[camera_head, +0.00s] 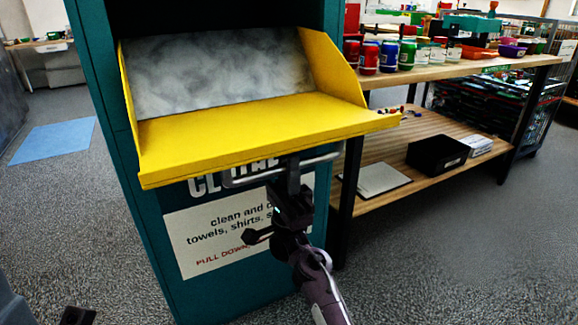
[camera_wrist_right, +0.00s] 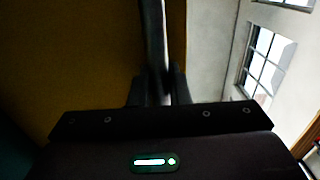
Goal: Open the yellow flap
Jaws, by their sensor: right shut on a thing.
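The yellow flap (camera_head: 250,127) on the teal collection bin (camera_head: 105,95) is tilted down and open, with its side panels and a mottled grey inner face showing. A grey bar handle (camera_head: 238,181) runs under its front edge. My right gripper (camera_head: 292,175) is shut on this handle from below. In the right wrist view the handle (camera_wrist_right: 152,40) passes between the fingers of my right gripper (camera_wrist_right: 157,88), beside the yellow flap (camera_wrist_right: 70,55). A small dark piece at the bottom left of the head view looks like the tip of my left gripper (camera_head: 78,316); its jaws cannot be made out.
A wooden shelf unit (camera_head: 440,72) stands right of the bin, with several coloured cans on top. Its lower shelf holds a black box (camera_head: 437,153) and papers. A blue mat (camera_head: 52,140) lies on the floor at left. The grey floor (camera_head: 470,260) is clear at the front right.

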